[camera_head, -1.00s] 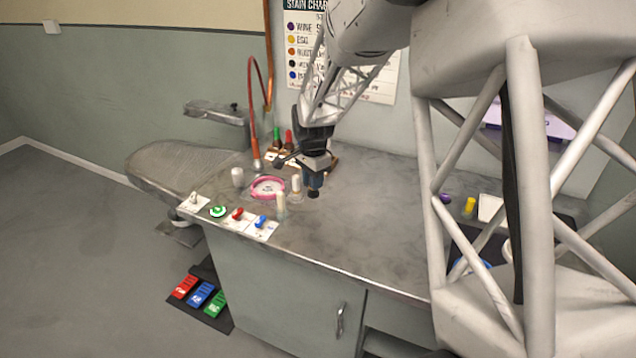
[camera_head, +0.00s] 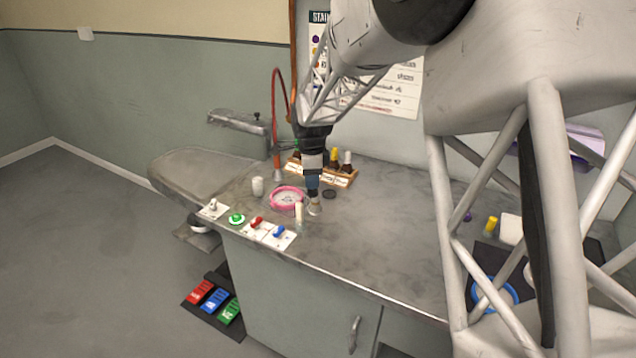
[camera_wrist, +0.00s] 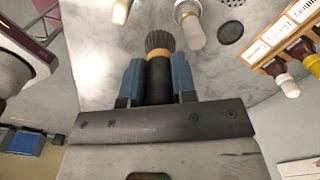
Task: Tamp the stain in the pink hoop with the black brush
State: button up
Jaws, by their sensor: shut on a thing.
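My gripper (camera_wrist: 160,75) has blue fingers shut on the black brush (camera_wrist: 160,88), which has a gold band and dark bristles pointing away from the palm. In the head view my gripper (camera_head: 312,180) is low over the bench, just right of the pink hoop (camera_head: 274,205). The hoop lies flat on the bench, with a pale inside and a small dark mark, the stain (camera_head: 288,199), in it. The hoop is not clear in the wrist view.
A clear bottle (camera_head: 298,213) stands close to the hoop's right, a white cup (camera_head: 257,186) to its left. A black disc (camera_head: 330,194) and bottle rack (camera_head: 343,177) are behind right. Switches (camera_head: 256,224) line the front edge. The bench's middle right is clear.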

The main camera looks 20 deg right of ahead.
jog(key=w+a+f+n, duration=0.1)
jog(key=w+a+n, duration=0.1)
jog(key=w+n, duration=0.2)
jog(key=w+a+n, duration=0.3)
jog(key=w+n, duration=0.2)
jog(key=w, duration=0.3)
jog(key=shift+a+f, duration=0.3)
jog(key=shift+f, duration=0.1)
jog(key=shift+s+f, duration=0.1)
jog(key=shift+f, duration=0.1)
jog(key=shift+f, duration=2.75)
jog(key=shift+f, duration=0.75)
jog(key=shift+r, duration=0.8)
jog(key=shift+f, duration=0.7)
